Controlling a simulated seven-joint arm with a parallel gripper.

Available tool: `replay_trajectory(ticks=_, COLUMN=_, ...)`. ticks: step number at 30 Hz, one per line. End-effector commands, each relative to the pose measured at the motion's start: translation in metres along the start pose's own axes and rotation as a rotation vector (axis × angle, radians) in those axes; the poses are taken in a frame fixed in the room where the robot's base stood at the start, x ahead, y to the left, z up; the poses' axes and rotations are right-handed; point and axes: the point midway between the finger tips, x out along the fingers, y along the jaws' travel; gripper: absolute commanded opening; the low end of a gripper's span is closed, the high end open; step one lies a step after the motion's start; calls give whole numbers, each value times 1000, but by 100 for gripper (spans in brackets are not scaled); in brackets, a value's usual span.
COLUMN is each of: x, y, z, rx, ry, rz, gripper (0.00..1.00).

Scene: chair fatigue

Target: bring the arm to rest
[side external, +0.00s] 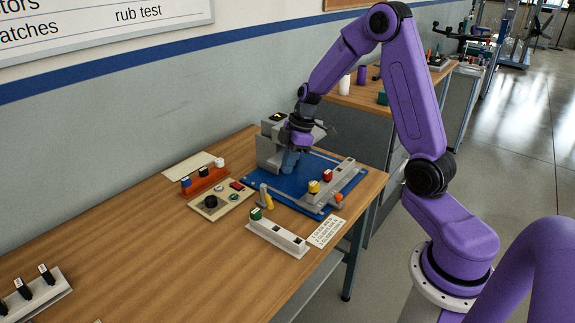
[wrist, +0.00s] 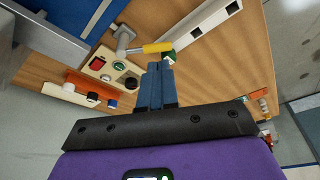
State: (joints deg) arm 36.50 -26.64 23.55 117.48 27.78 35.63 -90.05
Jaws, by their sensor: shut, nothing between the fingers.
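My purple arm reaches over the wooden table from the right in the side external view. My gripper (side external: 290,161) is above the back part of the blue base (side external: 316,161), close to the grey machine (side external: 268,152). Its blue fingers are together with nothing between them. The closed fingers (wrist: 156,68) also show in the wrist view, pointing towards the table. In that view their tips appear near a yellow-handled lever (wrist: 158,48). I cannot tell the height of the tips above the table.
A control box (side external: 222,201) with a dark knob and buttons sits left of the blue base. An orange rack (side external: 205,182) holds several coloured-top pieces. A white rack (side external: 277,237) and a printed card (side external: 326,232) lie at the front edge. The table's middle left (side external: 150,240) is clear.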

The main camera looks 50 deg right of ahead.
Motion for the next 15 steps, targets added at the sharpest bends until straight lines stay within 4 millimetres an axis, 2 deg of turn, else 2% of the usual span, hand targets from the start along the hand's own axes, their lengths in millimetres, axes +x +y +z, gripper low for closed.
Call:
replay_trajectory(ticks=4, x=-1, y=-6, z=-5, rx=-6, ry=-3, rz=-7, gripper=0)
replay_trajectory(ticks=7, x=-4, y=-24, z=-18, rx=-15, ry=-11, rz=-25, gripper=0)
replay_trajectory(ticks=11, x=-11, y=-64, z=-40, rx=-29, ry=-36, rz=-60, gripper=0)
replay_trajectory(ticks=15, x=-20, y=-113, z=-56, rx=-42, ry=-73, rz=-92, gripper=0)
